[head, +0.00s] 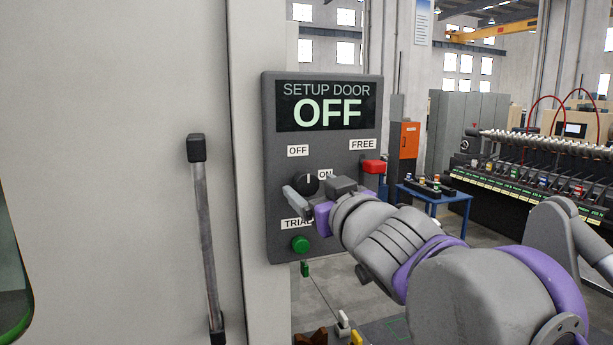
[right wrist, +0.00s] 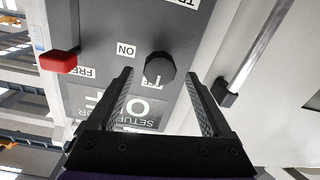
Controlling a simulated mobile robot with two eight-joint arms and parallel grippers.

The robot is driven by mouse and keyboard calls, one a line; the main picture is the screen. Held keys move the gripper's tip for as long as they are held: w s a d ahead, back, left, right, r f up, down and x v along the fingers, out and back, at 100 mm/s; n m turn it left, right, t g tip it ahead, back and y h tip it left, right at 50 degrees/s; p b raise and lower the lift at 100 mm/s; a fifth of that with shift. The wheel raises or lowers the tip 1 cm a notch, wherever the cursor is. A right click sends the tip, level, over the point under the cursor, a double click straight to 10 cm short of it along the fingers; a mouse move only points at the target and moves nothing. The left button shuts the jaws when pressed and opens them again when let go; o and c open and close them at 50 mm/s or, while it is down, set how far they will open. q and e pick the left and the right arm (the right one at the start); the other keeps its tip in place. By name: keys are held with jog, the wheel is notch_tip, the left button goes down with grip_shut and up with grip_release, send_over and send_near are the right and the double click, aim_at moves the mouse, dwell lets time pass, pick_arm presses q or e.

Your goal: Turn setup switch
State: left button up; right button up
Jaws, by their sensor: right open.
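The setup switch is a round black knob (head: 308,184) on a dark grey panel (head: 340,143). Its white mark points up, roughly toward the OFF label, with the ON label at its right. The display (head: 326,106) above reads "SETUP DOOR OFF". My right gripper (head: 317,190) is in front of the panel at the knob, open. In the right wrist view the knob (right wrist: 158,68) appears between the spread fingertips of the gripper (right wrist: 160,76), with a gap on each side. Whether the fingers reach over the knob in depth is unclear. My left gripper is not in view.
A red control (head: 374,166) under the FREE label juts out right of the knob. A green button (head: 300,244) sits below, by the partly hidden TRIAL label. A long door handle (head: 206,240) stands left of the panel. A blue table (head: 434,196) is farther back.

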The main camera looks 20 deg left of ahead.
aim_at(308, 185)
jog(key=shift+p+x, duration=0.35)
jog(key=shift+x, duration=1.7)
grip_shut()
